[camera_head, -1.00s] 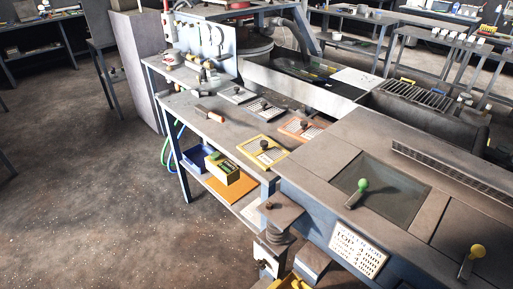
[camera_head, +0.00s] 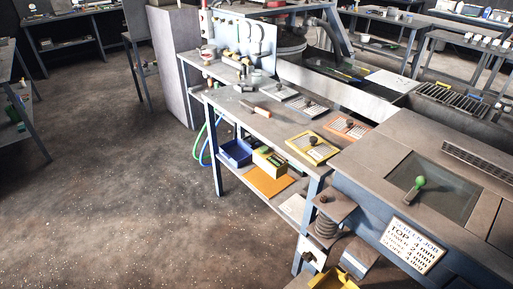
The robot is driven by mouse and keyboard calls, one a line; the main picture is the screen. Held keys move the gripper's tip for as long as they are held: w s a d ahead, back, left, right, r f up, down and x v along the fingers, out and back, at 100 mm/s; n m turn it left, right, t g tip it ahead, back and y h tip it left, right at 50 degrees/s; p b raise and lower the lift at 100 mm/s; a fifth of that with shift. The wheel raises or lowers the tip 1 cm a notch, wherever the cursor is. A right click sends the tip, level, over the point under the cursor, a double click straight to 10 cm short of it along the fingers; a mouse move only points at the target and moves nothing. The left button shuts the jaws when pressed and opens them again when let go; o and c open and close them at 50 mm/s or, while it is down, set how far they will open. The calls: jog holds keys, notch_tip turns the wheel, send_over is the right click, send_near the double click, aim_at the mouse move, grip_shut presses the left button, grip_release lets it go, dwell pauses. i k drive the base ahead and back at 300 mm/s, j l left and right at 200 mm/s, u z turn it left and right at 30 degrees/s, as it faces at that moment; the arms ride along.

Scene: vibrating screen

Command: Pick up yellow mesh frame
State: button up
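The yellow mesh frame (camera_head: 313,147) lies flat on the grey workbench (camera_head: 262,128), near the bench's front right end. It has a yellow border, a pale mesh and a dark round knob on top. An orange-red mesh frame (camera_head: 348,128) lies just behind it to the right. Grey mesh frames (camera_head: 307,106) lie farther back along the bench. My gripper is not in view.
The machine with a green-knobbed lever (camera_head: 419,183) and a sign (camera_head: 412,245) fills the right. Open floor (camera_head: 110,200) lies at left.

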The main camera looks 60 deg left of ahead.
aim_at(312, 146)
jog(key=u, duration=1.65)
jog(key=j+z, duration=0.1)
jog(key=z, duration=0.4)
jog(key=k+j+z, duration=0.1)
jog(key=z, duration=0.4)
jog(key=k+z, duration=0.1)
jog(key=z, duration=0.9)
jog(key=k+u, duration=0.1)
jog(key=u, duration=1.75)
jog(key=i+j+u, duration=0.35)
jog(key=j, duration=0.25)
jog(key=i+j+u, duration=0.75)
jog(key=i, duration=0.35)
jog(key=l, duration=0.1)
